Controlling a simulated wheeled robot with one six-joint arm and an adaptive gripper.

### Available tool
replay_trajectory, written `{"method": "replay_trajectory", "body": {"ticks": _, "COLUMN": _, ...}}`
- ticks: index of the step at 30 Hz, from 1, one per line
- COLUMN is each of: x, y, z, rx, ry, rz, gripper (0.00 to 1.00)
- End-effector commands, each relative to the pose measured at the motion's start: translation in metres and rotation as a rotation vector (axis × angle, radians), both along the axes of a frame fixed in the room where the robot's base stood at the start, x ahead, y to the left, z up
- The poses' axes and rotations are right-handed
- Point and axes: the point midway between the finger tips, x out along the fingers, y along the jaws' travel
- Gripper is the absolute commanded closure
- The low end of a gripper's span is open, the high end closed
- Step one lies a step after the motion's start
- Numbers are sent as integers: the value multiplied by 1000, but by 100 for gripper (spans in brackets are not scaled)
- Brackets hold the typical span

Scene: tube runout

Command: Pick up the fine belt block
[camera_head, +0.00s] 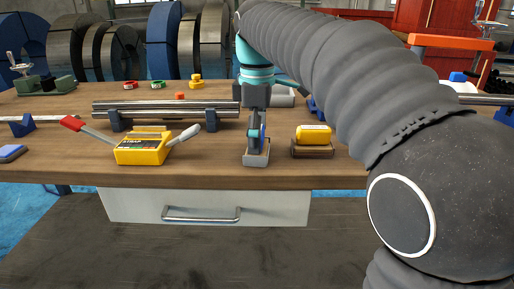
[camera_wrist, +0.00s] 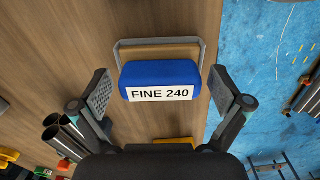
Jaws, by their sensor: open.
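The fine belt block is blue with a white label reading FINE 240. In the wrist view the block (camera_wrist: 160,76) sits in a grey-rimmed holder (camera_wrist: 160,42) with a wooden-coloured floor. My gripper (camera_wrist: 166,92) is open, with one finger on each side of the block and visible gaps between. In the head view my gripper (camera_head: 257,138) points down over the small grey holder (camera_head: 257,159) near the front of the bench. There my fingers hide most of the block, and only a little blue shows.
A yellow block (camera_head: 313,133) rests in a holder to the right. A yellow strap tool (camera_head: 142,152) with red and grey handles lies to the left. Metal pipes (camera_head: 170,107) lie on supports behind it. The wooden bench's front edge is close, above a drawer (camera_head: 203,206).

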Motion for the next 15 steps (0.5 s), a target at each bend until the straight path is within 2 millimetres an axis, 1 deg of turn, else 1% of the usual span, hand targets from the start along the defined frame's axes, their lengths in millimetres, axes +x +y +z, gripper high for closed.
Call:
{"method": "replay_trajectory", "body": {"ticks": 1, "x": 0, "y": 0, "z": -8, "rx": 0, "ry": 0, "rz": 0, "gripper": 0}}
{"method": "replay_trajectory", "body": {"ticks": 4, "x": 0, "y": 0, "z": -16, "rx": 0, "ry": -1, "rz": 0, "gripper": 0}}
{"method": "replay_trajectory", "body": {"ticks": 12, "x": 0, "y": 0, "z": -18, "rx": 1, "ry": -1, "rz": 0, "gripper": 0}}
{"method": "replay_trajectory", "body": {"ticks": 13, "x": 0, "y": 0, "z": -18, "rx": 1, "ry": -1, "rz": 0, "gripper": 3}}
{"method": "replay_trajectory", "body": {"ticks": 14, "x": 0, "y": 0, "z": -18, "rx": 1, "ry": -1, "rz": 0, "gripper": 10}}
{"method": "replay_trajectory", "body": {"ticks": 15, "x": 0, "y": 0, "z": -18, "rx": 1, "ry": -1, "rz": 0, "gripper": 20}}
